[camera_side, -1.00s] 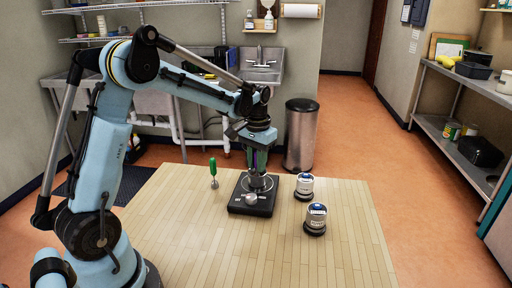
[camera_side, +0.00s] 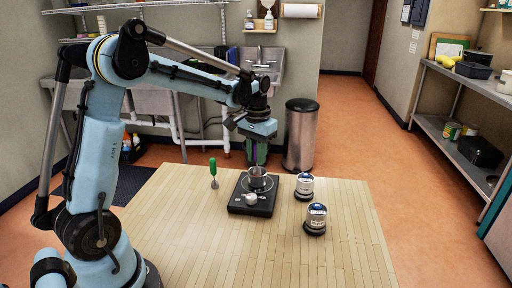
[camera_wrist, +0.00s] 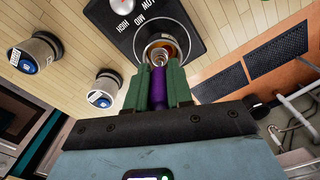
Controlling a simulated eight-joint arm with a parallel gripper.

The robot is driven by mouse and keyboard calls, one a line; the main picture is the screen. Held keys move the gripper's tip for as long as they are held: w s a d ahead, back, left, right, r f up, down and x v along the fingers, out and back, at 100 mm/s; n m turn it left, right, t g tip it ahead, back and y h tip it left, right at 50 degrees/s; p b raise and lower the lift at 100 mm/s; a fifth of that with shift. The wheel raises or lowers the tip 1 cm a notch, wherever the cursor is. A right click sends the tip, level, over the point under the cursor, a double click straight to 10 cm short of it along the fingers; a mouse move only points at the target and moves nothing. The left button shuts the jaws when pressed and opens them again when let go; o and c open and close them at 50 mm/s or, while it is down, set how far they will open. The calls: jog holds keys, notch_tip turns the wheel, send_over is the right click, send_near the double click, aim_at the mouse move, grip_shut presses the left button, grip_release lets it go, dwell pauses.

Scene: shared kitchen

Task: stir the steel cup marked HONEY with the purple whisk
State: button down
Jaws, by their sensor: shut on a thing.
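My gripper (camera_side: 256,160) is shut on the purple whisk (camera_wrist: 158,88), whose handle sits between the green fingers in the wrist view. The whisk points down at a steel cup (camera_side: 258,182) on the black hotplate (camera_side: 240,206). In the wrist view the whisk's wire head overlaps the mouth of this cup (camera_wrist: 174,47), with amber colour inside. I cannot tell how far the head is inside it. No label is readable on this cup.
A green-handled tool (camera_side: 213,172) stands upright left of the hotplate. The hotplate has a round knob (camera_side: 251,199) at its front, marked LOW, MID and HIGH. The front of the wooden table (camera_side: 210,255) is clear. A bin (camera_side: 301,135) stands behind the table.

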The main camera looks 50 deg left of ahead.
notch_tip(320, 180, down, 3)
jog(key=shift+r, duration=0.1)
jog(key=shift+w, duration=0.15)
jog(key=shift+w+d, duration=0.1)
